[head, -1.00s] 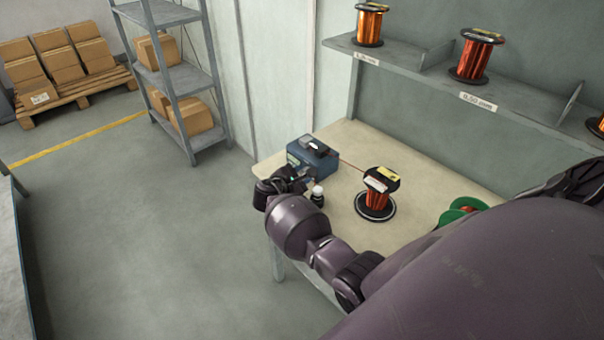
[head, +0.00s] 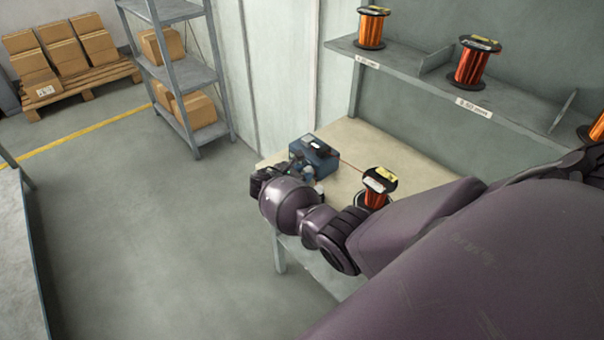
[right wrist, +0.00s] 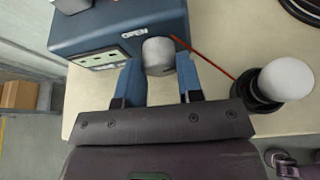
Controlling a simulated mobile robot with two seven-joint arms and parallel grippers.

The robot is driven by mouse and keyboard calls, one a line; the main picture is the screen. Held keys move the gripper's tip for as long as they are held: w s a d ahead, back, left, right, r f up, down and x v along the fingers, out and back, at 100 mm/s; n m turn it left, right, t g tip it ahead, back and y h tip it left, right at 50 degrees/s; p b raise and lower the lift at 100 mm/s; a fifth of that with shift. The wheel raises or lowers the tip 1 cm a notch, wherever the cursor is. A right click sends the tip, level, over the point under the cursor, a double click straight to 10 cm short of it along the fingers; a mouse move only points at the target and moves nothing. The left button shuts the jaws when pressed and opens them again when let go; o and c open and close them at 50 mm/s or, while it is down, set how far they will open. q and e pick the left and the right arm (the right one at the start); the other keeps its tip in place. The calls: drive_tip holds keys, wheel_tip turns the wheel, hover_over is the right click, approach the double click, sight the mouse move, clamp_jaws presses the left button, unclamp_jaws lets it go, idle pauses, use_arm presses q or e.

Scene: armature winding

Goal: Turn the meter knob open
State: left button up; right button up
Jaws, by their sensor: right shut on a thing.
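The meter is a blue box (head: 322,160) at the near left end of the workbench, and it fills the top of the right wrist view (right wrist: 120,35). Its grey round knob (right wrist: 158,54) sits on the near face, below the word OPEN. My right gripper (right wrist: 160,72) has its two blue fingers on either side of the knob and is shut on it. In the head view my right gripper (head: 297,172) is at the box's near side, partly hidden by my wrist. An orange-red wire runs from the box to a copper spool (head: 376,198). My left gripper is not in view.
A white ball-topped black piece (right wrist: 283,80) stands close to the right of my gripper. A wall shelf (head: 420,72) with copper spools is above the bench (head: 400,150). A metal rack (head: 180,75) and boxes on a pallet stand farther left. The floor between is clear.

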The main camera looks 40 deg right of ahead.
drive_tip(key=o, duration=0.6)
drive_tip(key=shift+o, duration=0.2)
drive_tip(key=shift+a, duration=0.1)
drive_tip(key=p+v, duration=0.1)
drive_tip(key=v, duration=0.9)
drive_tip(key=shift+a, duration=0.3)
drive_tip(key=shift+s, duration=0.15)
